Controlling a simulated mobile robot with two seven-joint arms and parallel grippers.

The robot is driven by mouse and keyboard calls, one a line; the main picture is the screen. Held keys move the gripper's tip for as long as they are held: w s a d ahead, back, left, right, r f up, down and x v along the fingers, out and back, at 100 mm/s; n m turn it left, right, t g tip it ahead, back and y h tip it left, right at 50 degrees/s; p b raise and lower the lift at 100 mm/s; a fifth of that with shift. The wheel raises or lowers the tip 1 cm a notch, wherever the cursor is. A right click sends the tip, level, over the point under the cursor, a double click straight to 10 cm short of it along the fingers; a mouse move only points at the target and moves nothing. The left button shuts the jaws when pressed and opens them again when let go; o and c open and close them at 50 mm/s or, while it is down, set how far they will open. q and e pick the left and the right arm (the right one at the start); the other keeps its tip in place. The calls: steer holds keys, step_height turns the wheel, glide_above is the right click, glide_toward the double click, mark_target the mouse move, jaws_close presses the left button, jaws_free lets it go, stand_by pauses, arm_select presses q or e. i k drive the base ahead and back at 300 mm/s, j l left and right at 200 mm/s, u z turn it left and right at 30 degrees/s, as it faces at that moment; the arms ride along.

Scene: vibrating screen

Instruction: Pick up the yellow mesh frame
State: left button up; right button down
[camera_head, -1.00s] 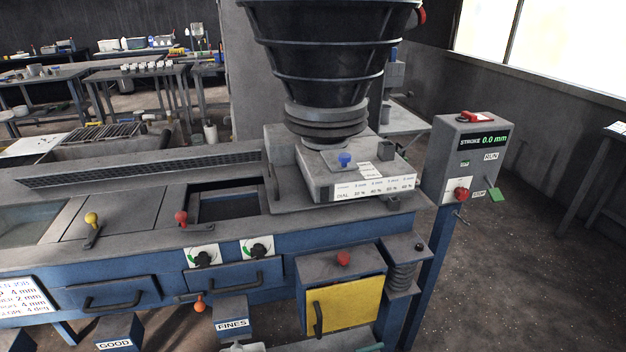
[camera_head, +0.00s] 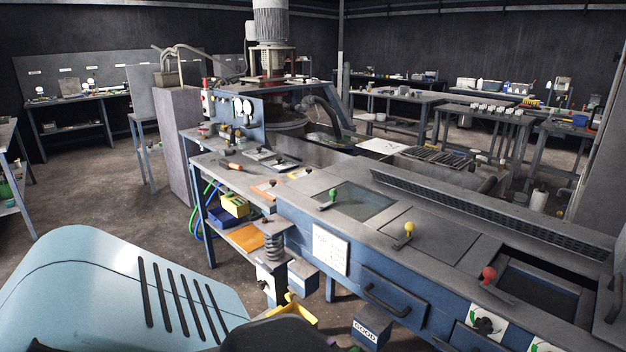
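I cannot make out a yellow mesh frame for certain. A small yellow box-like thing (camera_head: 235,204) stands on the shelf under the side table, above a blue one. A flat orange-yellow piece (camera_head: 249,238) lies on the lower shelf; whether it has mesh is too small to tell.
The blue-grey screen machine (camera_head: 415,250) fills the right, with green, yellow and red knobs on top. The side table (camera_head: 215,172) holds tools and flat plates. Workbenches (camera_head: 395,96) stand behind. Open floor (camera_head: 100,195) lies to the left.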

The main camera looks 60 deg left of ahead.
mark_target(304, 171)
steer(key=u, duration=1.9)
steer(key=k+l+z, duration=0.15)
steer(key=l, duration=0.4)
steer(key=k+l+z, duration=0.2)
steer(key=l, duration=0.4)
steer(key=l+z, duration=0.15)
steer(key=l, duration=0.4)
steer(key=i+j+u, duration=0.1)
steer(key=j, duration=0.3)
steer(key=i+j+u, duration=0.1)
steer(key=i+j, duration=0.2)
steer(key=i+j+u, duration=0.1)
steer(key=j, duration=0.4)
steer(key=i+j+u, duration=0.1)
steer(key=i+j, duration=0.2)
